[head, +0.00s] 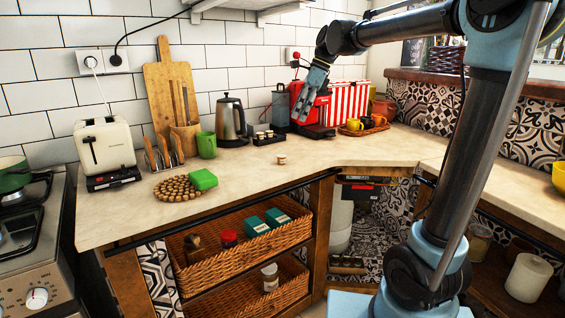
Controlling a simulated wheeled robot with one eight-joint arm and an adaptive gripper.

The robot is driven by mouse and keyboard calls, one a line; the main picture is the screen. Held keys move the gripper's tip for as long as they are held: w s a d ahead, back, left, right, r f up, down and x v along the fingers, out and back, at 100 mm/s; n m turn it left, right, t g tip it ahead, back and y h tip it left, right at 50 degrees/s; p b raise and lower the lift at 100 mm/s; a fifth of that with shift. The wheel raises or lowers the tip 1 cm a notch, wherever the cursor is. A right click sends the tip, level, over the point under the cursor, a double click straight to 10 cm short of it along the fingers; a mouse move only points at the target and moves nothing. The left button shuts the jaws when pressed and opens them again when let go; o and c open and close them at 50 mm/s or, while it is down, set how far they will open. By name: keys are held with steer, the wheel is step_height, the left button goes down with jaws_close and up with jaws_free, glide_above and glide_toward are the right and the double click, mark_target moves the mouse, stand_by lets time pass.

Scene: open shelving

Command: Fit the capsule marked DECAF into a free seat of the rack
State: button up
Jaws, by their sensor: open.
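A small tan capsule (281,159) stands by itself on the countertop, left of centre; any marking on it is too small to read. The dark rack (267,140) is just behind it on the counter, with several small light-topped capsules in it; which seats are free is hard to tell. My gripper (302,116) is open and points down in front of the red coffee machine, behind and to the right of the loose capsule, apart from it and well above the counter. Nothing shows between its fingers, though they are small in this view.
A kettle (231,122) and a green mug (206,145) stand left of the rack. The red machine (318,113) and a tray of cups (364,126) are to the right. The counter right of the capsule is clear.

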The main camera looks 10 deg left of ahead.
glide_above(282, 156)
steer(key=d, duration=0.2)
step_height(282, 156, down, 11)
steer(key=shift+w+r, duration=0.15)
steer(key=shift+r, duration=0.05)
steer(key=shift+d+x, duration=0.15)
steer(key=shift+x, duration=1.2)
steer(key=shift+d+x, duration=0.1)
steer(key=shift+x, duration=1.25)
steer(key=shift+w+f, duration=0.1)
steer(key=shift+w, duration=0.15)
steer(key=shift+c, duration=0.2)
steer(key=c, duration=0.7)
